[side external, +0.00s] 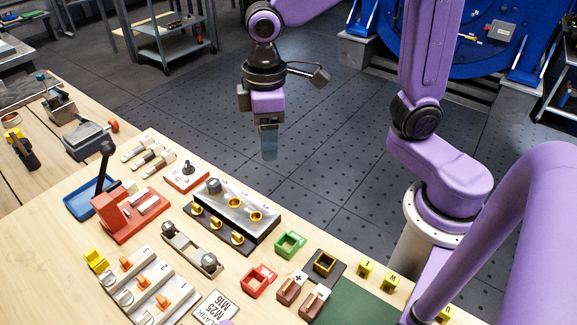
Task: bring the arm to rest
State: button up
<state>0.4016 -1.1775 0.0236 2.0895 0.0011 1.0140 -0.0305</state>
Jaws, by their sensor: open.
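My gripper (269,150) hangs below the purple wrist, pointing down, in the upper middle of the side external view. Its fingers are open and I see nothing held in them. It appears clear of the table, behind the metal block with brass rings (236,212) in the picture. The fingers overlap in this view, so the gap between them is hard to see. The exact height over the table cannot be told.
The wooden table (75,235) bears a red lever press (130,210), a blue tray (90,200), a green holder (290,244), a red holder (258,281), grey bins with orange clips (143,283) and yellow blocks (365,268). Dark floor (340,150) shows behind the gripper. A cart (175,40) stands beyond.

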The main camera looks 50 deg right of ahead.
jog(key=s+d+f+n, duration=0.1)
jog(key=s+d, duration=0.3)
jog(key=s, duration=0.4)
jog(key=s+d+f+n, duration=0.1)
jog(key=s+d+n, duration=0.1)
jog(key=s+d, duration=0.3)
jog(key=s, duration=0.3)
jog(key=shift+f, duration=0.25)
dwell(0.8)
